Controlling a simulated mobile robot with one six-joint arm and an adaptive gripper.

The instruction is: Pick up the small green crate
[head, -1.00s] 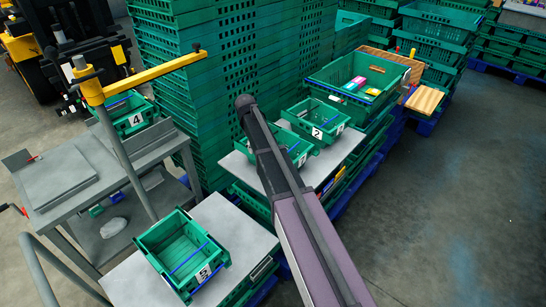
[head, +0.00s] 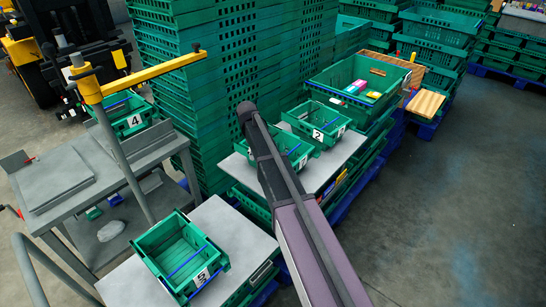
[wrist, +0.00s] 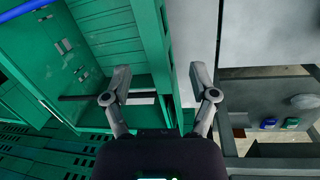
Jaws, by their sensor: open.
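In the wrist view my gripper (wrist: 160,72) is open. Its two fingers stand on either side of the near wall of a small green crate (wrist: 158,30): the left finger over the crate's inside, the right finger over the pale grey table top outside. I cannot tell whether either finger touches the wall. In the head view my arm hides my gripper and covers part of a small green crate (head: 300,150) on the middle table. Other small green crates are crate 2 (head: 337,130), crate 5 (head: 216,252) and crate 4 (head: 133,121).
A tall stack of green crates (head: 190,70) stands right behind the middle table (head: 335,170). A grey cart (head: 60,180) with a yellow-armed post (head: 150,75) is at the left. A larger green crate (head: 325,85) holds coloured packs. Open floor (head: 470,200) lies at the right.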

